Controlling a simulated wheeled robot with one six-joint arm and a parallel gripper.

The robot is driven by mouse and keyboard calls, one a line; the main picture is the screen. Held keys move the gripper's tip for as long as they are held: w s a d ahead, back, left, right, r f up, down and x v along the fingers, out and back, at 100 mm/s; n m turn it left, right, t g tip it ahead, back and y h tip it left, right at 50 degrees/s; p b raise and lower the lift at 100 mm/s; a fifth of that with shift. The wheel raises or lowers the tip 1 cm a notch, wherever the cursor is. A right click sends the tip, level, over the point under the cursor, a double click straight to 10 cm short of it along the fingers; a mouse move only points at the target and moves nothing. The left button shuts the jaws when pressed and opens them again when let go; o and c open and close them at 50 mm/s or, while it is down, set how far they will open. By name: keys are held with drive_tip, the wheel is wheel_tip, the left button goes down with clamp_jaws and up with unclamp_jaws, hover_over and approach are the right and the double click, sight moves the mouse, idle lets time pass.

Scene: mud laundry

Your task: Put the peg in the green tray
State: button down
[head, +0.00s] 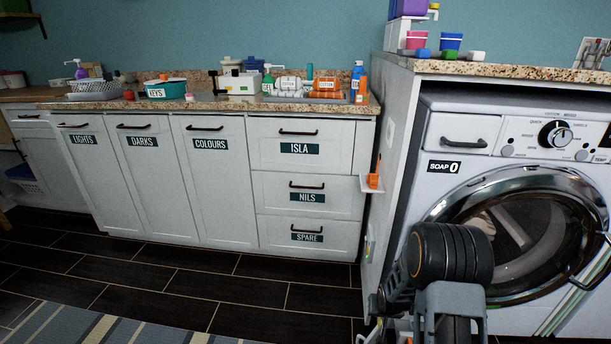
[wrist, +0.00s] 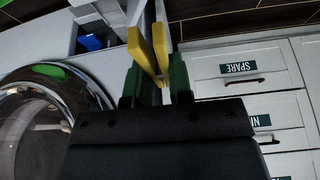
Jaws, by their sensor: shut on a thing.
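My gripper (wrist: 158,82) shows in the wrist view, its two dark green fingers close together. It is shut on a yellow two-legged piece (wrist: 159,48), which looks like the peg and sticks out beyond the fingertips in a narrow V. In the head view my arm hides the gripper and the held piece. A teal-green tray (head: 165,89) with a KEYS label stands on the far counter at the left, well away from my arm. I cannot tell whether it is the green tray meant.
The washing machine (head: 520,215) stands close at the right. The far counter (head: 210,104) holds bottles, a white box and folded cloths. Dark floor (head: 180,270) lies clear before the drawers; a striped rug (head: 80,325) is at left.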

drive_tip(key=w+a+r+n, duration=0.2)
drive_tip(key=w+a+r, duration=0.1)
drive_tip(key=a+r, duration=0.3)
drive_tip(key=w+p+v, duration=0.1)
drive_tip(key=p+v, duration=1.5)
drive_tip(key=p, duration=0.1)
drive_tip(key=w+r+p+v, duration=0.1)
drive_tip(key=w+p+v, duration=0.1)
drive_tip(key=p+v, duration=1.4)
drive_tip(key=shift+w+d+r+y+p, duration=0.25)
drive_tip(key=shift+w+r+y+p, duration=0.1)
drive_tip(key=shift+p, duration=0.85)
drive_tip(key=shift+a, duration=0.15)
